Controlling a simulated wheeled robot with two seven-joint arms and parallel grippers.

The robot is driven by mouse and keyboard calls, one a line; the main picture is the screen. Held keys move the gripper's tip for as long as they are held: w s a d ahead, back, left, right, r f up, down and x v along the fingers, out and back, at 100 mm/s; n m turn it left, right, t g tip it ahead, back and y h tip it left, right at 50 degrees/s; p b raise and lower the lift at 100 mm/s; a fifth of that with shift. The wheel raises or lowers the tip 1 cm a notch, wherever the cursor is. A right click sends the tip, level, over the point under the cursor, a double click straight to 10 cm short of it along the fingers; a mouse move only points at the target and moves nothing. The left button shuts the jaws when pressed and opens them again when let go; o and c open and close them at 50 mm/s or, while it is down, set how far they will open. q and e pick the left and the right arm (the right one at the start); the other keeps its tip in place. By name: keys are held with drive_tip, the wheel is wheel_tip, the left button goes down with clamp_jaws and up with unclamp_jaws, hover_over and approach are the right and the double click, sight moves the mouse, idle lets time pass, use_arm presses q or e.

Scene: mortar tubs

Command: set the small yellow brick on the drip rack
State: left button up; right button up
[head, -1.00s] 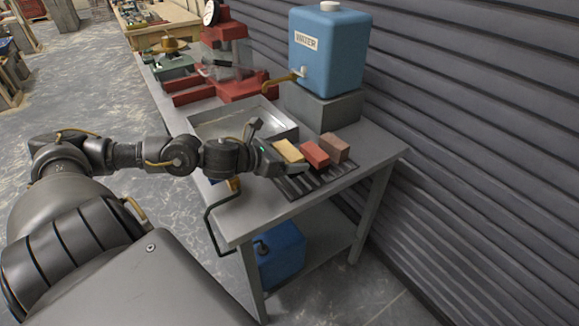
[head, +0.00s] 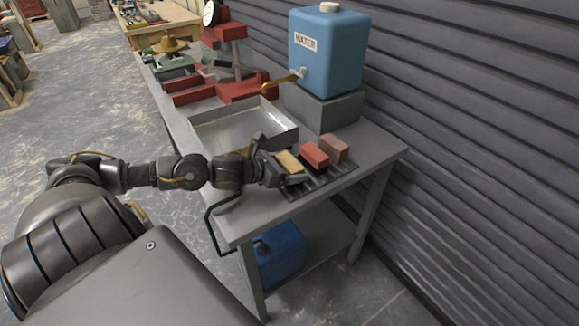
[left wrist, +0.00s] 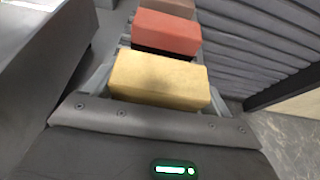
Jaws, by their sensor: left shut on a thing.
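The small yellow brick (head: 289,161) is at the near left end of the dark slatted drip rack (head: 318,181), in line with the other bricks. My left gripper (head: 278,170) is at the brick and shut on it. In the left wrist view the yellow brick (left wrist: 160,78) lies across between the fingers, close above or on the slats; I cannot tell whether it touches them. My right gripper does not show.
A red brick (head: 314,155) and a brown brick (head: 334,149) stand on the rack beyond the yellow one. A metal tray (head: 220,117) lies behind, with a blue water tank (head: 328,50) on a grey block (head: 322,108). A corrugated wall (head: 470,110) bounds the right.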

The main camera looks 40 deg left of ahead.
use_arm(q)
drive_tip(key=o, duration=1.1)
drive_tip(key=shift+o, duration=0.2)
drive_tip(key=shift+r+p, duration=0.2)
drive_tip(key=shift+p, duration=0.15)
drive_tip(key=shift+s+a+f, duration=0.1)
drive_tip(key=shift+s+a, duration=0.05)
drive_tip(key=shift+s, duration=0.15)
drive_tip(key=v, duration=0.5)
drive_tip(key=shift+s, duration=0.3)
drive_tip(key=p+v, duration=0.5)
drive_tip(key=v, duration=0.1)
drive_tip(key=shift+w, duration=0.15)
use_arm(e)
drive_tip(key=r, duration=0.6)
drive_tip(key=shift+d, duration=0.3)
